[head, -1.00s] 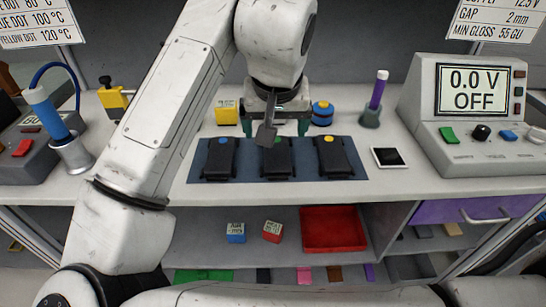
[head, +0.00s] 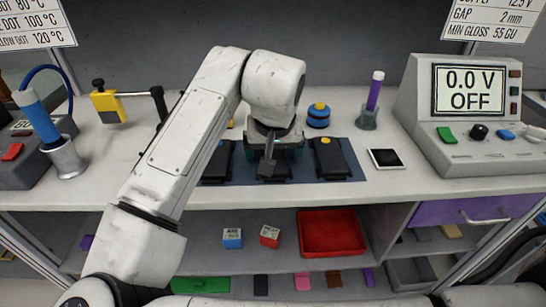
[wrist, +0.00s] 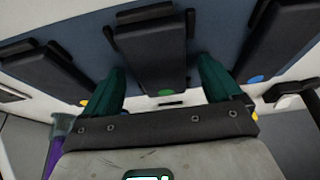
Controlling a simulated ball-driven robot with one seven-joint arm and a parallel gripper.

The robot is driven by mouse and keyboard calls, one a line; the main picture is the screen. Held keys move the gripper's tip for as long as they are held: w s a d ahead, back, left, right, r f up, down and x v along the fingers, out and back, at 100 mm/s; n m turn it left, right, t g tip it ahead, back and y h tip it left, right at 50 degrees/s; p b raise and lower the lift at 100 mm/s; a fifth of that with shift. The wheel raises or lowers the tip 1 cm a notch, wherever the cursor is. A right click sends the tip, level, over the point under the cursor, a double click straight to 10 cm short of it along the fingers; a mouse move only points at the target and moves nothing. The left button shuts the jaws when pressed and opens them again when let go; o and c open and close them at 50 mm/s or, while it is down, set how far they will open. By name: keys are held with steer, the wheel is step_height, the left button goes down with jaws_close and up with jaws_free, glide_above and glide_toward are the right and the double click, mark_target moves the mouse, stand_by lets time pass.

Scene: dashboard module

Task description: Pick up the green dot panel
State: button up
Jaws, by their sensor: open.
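The green dot panel (wrist: 152,55) is the middle of three black panels on a dark blue mat (head: 304,178). Its green dot (wrist: 165,92) shows in the wrist view, near the base of my gripper. In the head view my arm hides the dot, and only part of the panel (head: 275,177) shows. My gripper (wrist: 160,68) is open, with one teal finger on each side of this panel. I cannot tell whether the fingers touch it. In the head view my gripper (head: 275,153) is low over the middle panel.
The yellow dot panel (head: 333,162) stands to the right and another black panel (head: 216,167) to the left, both close to my fingers. Behind are a blue round container (head: 318,117) and a purple tool in a holder (head: 373,95). A white-framed black tile (head: 386,158) lies at right.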

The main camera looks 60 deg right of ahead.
steer(key=shift+c, duration=0.2)
steer(key=c, duration=1.1)
steer(key=shift+r, duration=0.15)
steer(key=shift+c, duration=0.2)
